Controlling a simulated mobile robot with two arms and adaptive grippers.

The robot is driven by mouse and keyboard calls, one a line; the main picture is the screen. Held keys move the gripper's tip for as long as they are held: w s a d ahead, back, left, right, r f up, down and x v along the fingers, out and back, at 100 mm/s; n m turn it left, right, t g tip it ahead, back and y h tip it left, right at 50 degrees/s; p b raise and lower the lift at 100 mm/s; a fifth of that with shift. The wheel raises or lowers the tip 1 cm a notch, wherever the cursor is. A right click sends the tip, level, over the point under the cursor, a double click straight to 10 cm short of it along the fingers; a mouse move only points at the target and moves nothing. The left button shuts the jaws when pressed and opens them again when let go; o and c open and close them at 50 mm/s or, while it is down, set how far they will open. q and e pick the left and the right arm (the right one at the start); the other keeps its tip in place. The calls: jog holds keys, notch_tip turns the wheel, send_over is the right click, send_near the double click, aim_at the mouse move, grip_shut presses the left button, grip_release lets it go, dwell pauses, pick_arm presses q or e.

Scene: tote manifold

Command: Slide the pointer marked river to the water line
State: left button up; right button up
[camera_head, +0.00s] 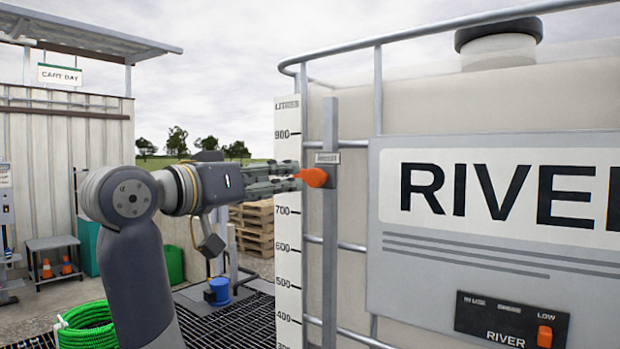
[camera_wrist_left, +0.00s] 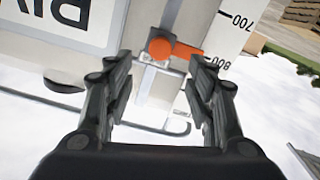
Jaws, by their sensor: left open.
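The orange pointer (camera_head: 316,178) sits on a grey vertical rail (camera_head: 330,240) beside the white litre scale (camera_head: 288,235), its tip between the 900 and 700 marks, near 800. A small plate by it is too small to read; the tank behind is labelled RIVER. My left gripper (camera_head: 297,172) is open at the pointer in the head view. In the left wrist view the pointer (camera_wrist_left: 172,48) shows between the fingers' lines, just beyond the tips of the open gripper (camera_wrist_left: 160,66). Contact cannot be told. I cannot make out a water line on the tank. My right gripper is not in view.
The pale tank (camera_head: 440,105) stands in a grey tube cage (camera_head: 378,90). A sign panel (camera_head: 450,270) and a control box (camera_head: 490,318) with an orange switch are on its front. Pallets (camera_head: 255,225) and a green hose (camera_head: 88,325) lie farther left.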

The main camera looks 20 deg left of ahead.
aim_at(312, 179)
pick_arm(q)
jog(key=p+x, duration=0.4)
jog(key=x, duration=0.5)
jog(key=shift+p, duration=0.3)
jog(key=shift+w+d+f, duration=0.1)
jog(key=shift+w+d, duration=0.1)
jog(key=shift+w, duration=0.4)
jog(key=shift+c, duration=0.6)
